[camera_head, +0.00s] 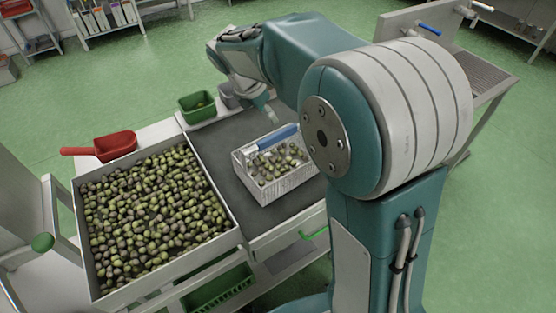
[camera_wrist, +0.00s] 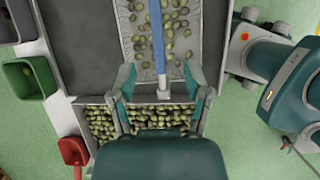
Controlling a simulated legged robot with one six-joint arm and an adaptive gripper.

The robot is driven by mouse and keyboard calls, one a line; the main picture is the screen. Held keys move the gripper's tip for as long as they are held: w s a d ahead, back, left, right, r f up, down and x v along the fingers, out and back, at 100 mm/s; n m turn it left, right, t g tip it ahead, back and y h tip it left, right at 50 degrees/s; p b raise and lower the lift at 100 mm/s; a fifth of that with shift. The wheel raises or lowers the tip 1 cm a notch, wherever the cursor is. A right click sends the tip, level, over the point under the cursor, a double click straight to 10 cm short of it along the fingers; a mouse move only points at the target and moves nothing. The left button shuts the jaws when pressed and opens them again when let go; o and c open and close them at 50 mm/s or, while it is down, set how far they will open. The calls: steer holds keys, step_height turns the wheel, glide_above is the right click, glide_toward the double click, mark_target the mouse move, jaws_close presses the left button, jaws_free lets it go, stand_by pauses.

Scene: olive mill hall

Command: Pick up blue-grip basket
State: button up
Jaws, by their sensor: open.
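The basket (camera_head: 287,187) is white and slatted, holds green olives and stands on the dark work surface; its handle has a blue grip (camera_head: 278,136). The basket (camera_wrist: 128,45) fills the upper middle of the wrist view, where the blue grip (camera_wrist: 158,35) runs lengthwise. My gripper (camera_wrist: 162,78) is open, with one finger on each side of the grip's near end and visible gaps to both. In the head view my gripper (camera_head: 258,108) is over the basket's far side, partly hidden by my arm. Its height above the grip is hard to tell.
A large tray (camera_head: 168,271) full of olives stands left of the basket. A red scoop (camera_head: 115,145) lies behind it. A green bin (camera_head: 197,107) and a grey bin (camera_head: 229,96) stand at the back. Dark surface (camera_head: 228,140) is bare around the basket.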

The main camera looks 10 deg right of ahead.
mark_target(275, 134)
steer(key=shift+w+a+f+n, duration=0.2)
steer(key=shift+w+f+n, duration=0.1)
steer(key=shift+f, duration=0.35)
steer(key=x, duration=0.5)
steer(key=shift+d+f, duration=0.1)
steer(key=shift+d, duration=0.3)
steer(key=x, duration=0.2)
steer(key=a+x, duration=0.1)
steer(key=x, duration=0.1)
steer(key=shift+d+f, duration=0.1)
steer(key=shift+f, duration=0.4)
steer(key=shift+d, duration=0.1)
steer(key=shift+f, duration=0.25)
jaws_close()
